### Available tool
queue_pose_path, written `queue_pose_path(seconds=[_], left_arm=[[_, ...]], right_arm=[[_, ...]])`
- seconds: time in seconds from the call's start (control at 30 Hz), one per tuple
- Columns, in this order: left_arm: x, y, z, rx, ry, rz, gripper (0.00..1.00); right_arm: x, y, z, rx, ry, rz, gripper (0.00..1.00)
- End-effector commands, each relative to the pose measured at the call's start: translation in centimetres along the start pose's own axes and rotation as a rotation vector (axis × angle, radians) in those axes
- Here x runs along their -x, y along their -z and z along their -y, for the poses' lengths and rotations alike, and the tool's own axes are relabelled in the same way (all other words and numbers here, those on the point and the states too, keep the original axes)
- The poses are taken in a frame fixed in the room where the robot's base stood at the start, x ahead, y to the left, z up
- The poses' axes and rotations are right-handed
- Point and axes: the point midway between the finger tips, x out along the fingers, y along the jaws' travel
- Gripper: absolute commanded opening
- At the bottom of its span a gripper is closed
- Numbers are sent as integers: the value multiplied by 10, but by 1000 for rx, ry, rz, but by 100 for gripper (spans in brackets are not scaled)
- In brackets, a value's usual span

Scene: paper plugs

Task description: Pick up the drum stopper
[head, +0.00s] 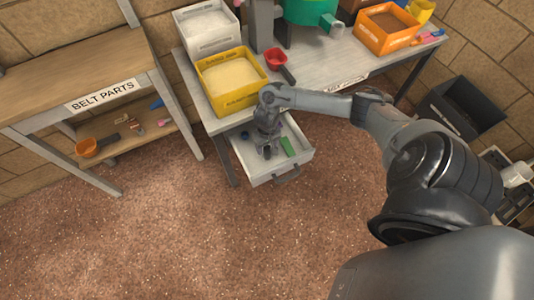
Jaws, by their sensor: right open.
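A white drawer (306,157) stands open below the grey workbench. In it lie a green piece (288,146), a small dark blue piece (245,134) at the left and a small dark piece (267,153) near the front. I cannot tell which of these, if any, is the drum stopper. My right gripper (268,147) points down over the open drawer, open, close to the dark piece. Whether it touches anything is too small to tell. The gripper hides part of the drawer floor. My left gripper is not in view.
A yellow bin (257,92), a white bin (211,46), a red scoop (277,60) and an orange bin (362,40) stand on the bench. The wooden "BELT PARTS" shelf (80,60) is at the left. The floor in front is clear.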

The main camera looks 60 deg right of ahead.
Motion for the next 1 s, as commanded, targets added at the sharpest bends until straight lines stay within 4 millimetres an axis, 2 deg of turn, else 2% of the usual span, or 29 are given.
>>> queue_pose_path(seconds=[0.03,0.3,0.63,1.0], left_arm=[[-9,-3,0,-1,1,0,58],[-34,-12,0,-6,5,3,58],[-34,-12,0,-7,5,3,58],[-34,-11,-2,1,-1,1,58]], right_arm=[[-10,0,0,0,0,1,62],[-42,1,-2,-1,-1,0,62],[-44,1,-2,0,0,-1,61],[-44,1,-2,0,-1,-1,4]])
